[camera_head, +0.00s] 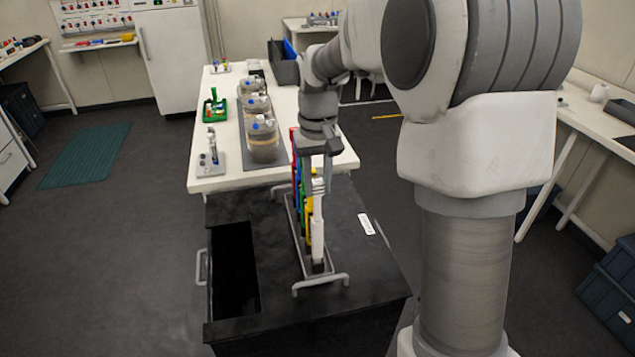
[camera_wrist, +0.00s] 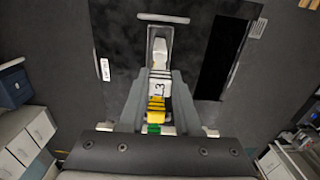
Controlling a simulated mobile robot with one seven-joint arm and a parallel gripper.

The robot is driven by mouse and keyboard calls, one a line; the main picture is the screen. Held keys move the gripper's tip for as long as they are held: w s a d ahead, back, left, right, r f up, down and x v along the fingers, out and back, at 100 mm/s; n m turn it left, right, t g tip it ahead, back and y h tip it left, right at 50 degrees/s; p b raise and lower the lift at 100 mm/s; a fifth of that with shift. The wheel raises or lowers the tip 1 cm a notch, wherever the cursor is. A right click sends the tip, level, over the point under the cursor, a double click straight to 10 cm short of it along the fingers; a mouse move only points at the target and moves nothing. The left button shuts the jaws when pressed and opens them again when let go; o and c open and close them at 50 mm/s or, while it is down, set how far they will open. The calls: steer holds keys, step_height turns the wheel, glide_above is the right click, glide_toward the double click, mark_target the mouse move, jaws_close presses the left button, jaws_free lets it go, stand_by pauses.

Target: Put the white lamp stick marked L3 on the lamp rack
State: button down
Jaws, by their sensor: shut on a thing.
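The white lamp stick (camera_head: 317,230) stands upright at the near end of a grey carrier with handles (camera_head: 331,281). Its label, with a "3" readable, shows in the wrist view (camera_wrist: 157,88). My gripper (camera_head: 318,178) is shut on the upper part of this stick, with a finger on each side in the wrist view (camera_wrist: 157,97). The stick's lower end is at the carrier; I cannot tell whether it is seated or slightly raised. Red, blue, green and yellow sticks (camera_head: 307,215) stand in a row behind it. I cannot identify a separate lamp rack with certainty.
The carrier sits on a black cabinet top (camera_head: 355,265) with an open compartment (camera_head: 235,270) at its left. Beyond is a white table (camera_head: 205,110) with several bioreactor vessels (camera_head: 262,140), a green holder (camera_head: 214,107) and a small stand (camera_head: 210,160).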

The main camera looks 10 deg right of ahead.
steer(key=shift+f+b, duration=0.55)
steer(key=shift+f, duration=0.4)
stand_by(0.9)
steer(key=c, duration=0.5)
jaws_free()
step_height(320, 180, up, 18)
steer(key=shift+f+p, duration=0.25)
steer(key=shift+p, duration=0.5)
steer(key=shift+s, duration=0.1)
steer(key=s+f+t, duration=0.2)
steer(key=s, duration=0.5)
steer(key=s+f+t, duration=0.1)
steer(key=s+f, duration=0.2)
steer(key=s, duration=0.5)
steer(key=s+f+t, duration=0.2)
steer(key=s, duration=0.6)
steer(key=shift+f+t, duration=0.15)
steer(key=shift+t, duration=0.15)
